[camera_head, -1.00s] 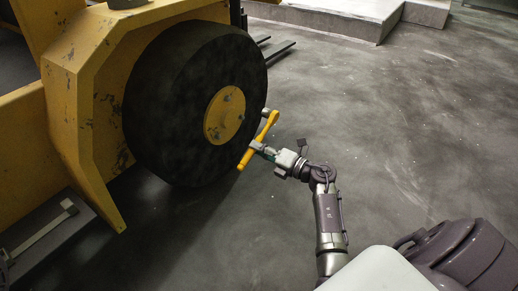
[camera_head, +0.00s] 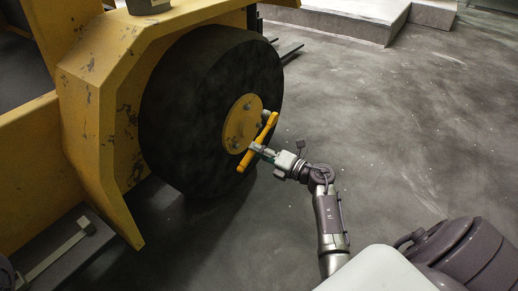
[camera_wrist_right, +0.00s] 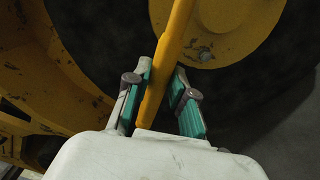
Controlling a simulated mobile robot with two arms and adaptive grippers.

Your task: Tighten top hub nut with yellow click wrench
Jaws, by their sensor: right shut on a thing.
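The yellow click wrench (camera_head: 258,143) is tilted in front of the wheel's yellow hub (camera_head: 238,124) in the head view. My right gripper (camera_head: 256,149) is shut on its handle. In the right wrist view, the wrench (camera_wrist_right: 170,65) runs up between the two green-padded fingers of the gripper (camera_wrist_right: 163,95). Its upper end leaves that picture. One hub nut (camera_wrist_right: 205,54) shows low on the hub in the wrist view. The wrench's head end covers part of the hub's right edge in the head view, and I cannot tell whether it touches the top nut. My left gripper is out of view.
The dark tyre (camera_head: 185,115) surrounds the hub. The yellow vehicle body (camera_head: 100,110) stands left of it. Dark fork-like bars (camera_head: 290,50) stick out behind the wheel. A pale raised platform (camera_head: 350,20) is at the back. The floor on the right is open.

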